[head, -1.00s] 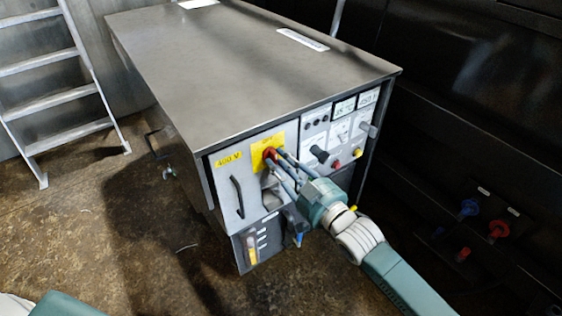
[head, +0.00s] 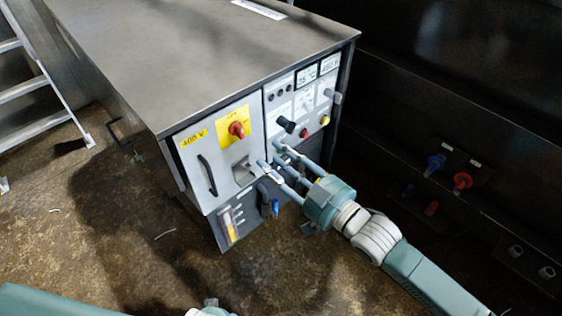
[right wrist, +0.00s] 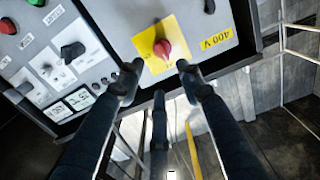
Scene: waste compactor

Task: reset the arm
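My right gripper (head: 271,156) reaches in from the lower right in the head view, in front of the grey cabinet (head: 215,65). Its fingers are spread and hold nothing. They are apart from the red rotary switch (head: 237,129), which sits on a yellow plate on the front panel. In the right wrist view the open fingers (right wrist: 158,72) stand on either side below the red switch (right wrist: 163,49), with a gap to it. Part of my left arm shows at the bottom edge of the head view; its fingers are out of frame.
The panel also has a black handle (head: 207,175), a black knob (head: 286,125), small buttons and displays. A ladder (head: 35,90) stands at the left. Red and blue sockets (head: 462,181) are on the dark wall at the right.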

